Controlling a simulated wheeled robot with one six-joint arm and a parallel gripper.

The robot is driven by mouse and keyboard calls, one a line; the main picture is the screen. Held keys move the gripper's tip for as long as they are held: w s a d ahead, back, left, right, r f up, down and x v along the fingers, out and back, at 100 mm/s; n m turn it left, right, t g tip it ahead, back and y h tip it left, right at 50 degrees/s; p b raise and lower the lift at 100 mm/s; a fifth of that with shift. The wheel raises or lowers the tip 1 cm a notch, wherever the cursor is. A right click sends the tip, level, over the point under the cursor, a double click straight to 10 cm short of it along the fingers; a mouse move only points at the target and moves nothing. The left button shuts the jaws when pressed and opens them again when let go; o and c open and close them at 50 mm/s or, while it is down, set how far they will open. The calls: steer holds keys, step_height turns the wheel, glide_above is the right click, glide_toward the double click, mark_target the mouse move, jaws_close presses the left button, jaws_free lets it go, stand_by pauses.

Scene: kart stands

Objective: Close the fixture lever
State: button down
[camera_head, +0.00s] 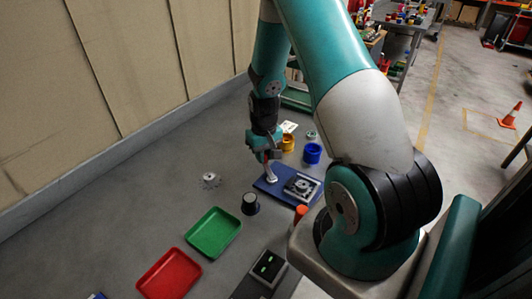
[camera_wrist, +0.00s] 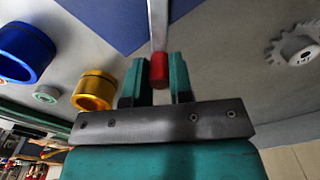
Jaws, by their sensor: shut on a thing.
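The fixture (camera_head: 302,187), a dark and metallic block, sits on the right part of a blue base plate (camera_head: 264,184). A pale grey lever (camera_head: 271,174) rises from the left part of the plate. In the wrist view the lever (camera_wrist: 158,25) ends in a red knob (camera_wrist: 159,70) between my two teal fingers. My gripper (camera_head: 269,155) points down above the plate's far left side and is shut on the red knob; it also shows in the wrist view (camera_wrist: 157,82). The plate (camera_wrist: 108,22) shows at the top there. The lever's pivot is hard to make out.
A yellow ring-shaped cup (camera_head: 288,143) and a blue one (camera_head: 312,153) stand behind the plate. A grey gear (camera_head: 209,181) lies left, a dark cylinder (camera_head: 250,204) in front. Green (camera_head: 214,233) and red (camera_head: 169,274) trays lie nearer. The table left of the gear is clear.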

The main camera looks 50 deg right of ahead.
steer(key=shift+w+a+n, duration=0.2)
steer(key=shift+a+n, duration=0.15)
steer(key=shift+n, duration=0.45)
steer(key=c, duration=1)
jaws_free()
steer(key=shift+r, duration=0.15)
step_height(320, 180, up, 17)
steer(key=b, duration=0.2)
steer(key=shift+r, duration=0.1)
